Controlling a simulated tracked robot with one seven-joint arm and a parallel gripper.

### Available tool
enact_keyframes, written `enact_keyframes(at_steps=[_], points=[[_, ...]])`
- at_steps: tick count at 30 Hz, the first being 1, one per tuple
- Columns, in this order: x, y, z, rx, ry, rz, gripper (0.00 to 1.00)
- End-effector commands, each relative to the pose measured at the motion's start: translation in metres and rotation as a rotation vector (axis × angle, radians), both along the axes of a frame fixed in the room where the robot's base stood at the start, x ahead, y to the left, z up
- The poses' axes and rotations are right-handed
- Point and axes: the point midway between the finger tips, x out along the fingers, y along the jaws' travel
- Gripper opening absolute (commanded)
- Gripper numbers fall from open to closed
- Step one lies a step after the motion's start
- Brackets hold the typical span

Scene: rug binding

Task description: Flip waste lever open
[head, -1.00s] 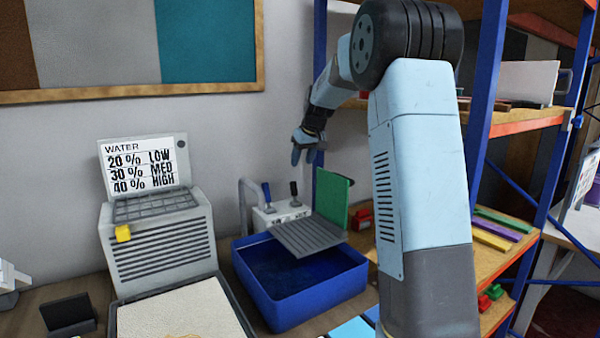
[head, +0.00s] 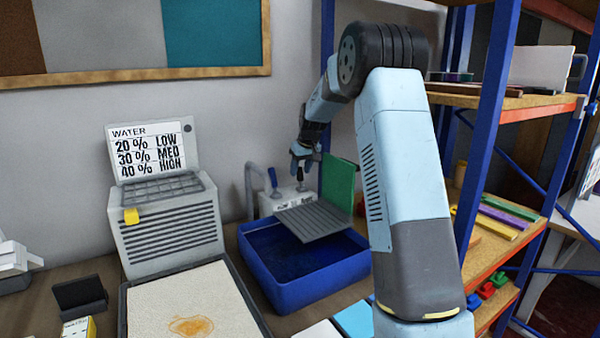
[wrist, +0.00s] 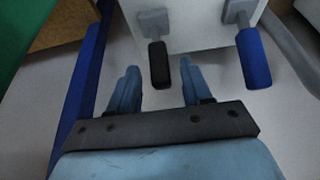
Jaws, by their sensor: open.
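Two levers stand on a white box (head: 286,201) behind the blue basin, one with a blue handle (head: 273,179) and one with a black handle (wrist: 160,65). The box's labels are too small to read, so I cannot tell which is the waste lever. My gripper (head: 302,158) is open and points down over the box, at the black lever. The blue handle (wrist: 254,58) is to the right, outside the fingers.
A blue basin (head: 258,268) with a grey ribbed board (head: 313,222) and an upright green panel (head: 338,190) stands in front of the box. A blue shelf post (head: 327,80) rises close to the right. A grey pipe (head: 249,185) stands left.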

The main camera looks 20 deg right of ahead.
Motion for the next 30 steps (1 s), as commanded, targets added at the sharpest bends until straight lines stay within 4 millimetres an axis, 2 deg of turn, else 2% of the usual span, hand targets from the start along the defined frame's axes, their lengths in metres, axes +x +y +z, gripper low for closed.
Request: enact_keyframes(at_steps=[6,15,30], points=[[0.005,0.001,-0.014,0.000,0.000,0.000,0.49],[0.006,0.001,-0.015,0.000,-0.001,0.000,0.49],[0.006,0.001,-0.015,0.000,-0.001,0.000,0.02]])
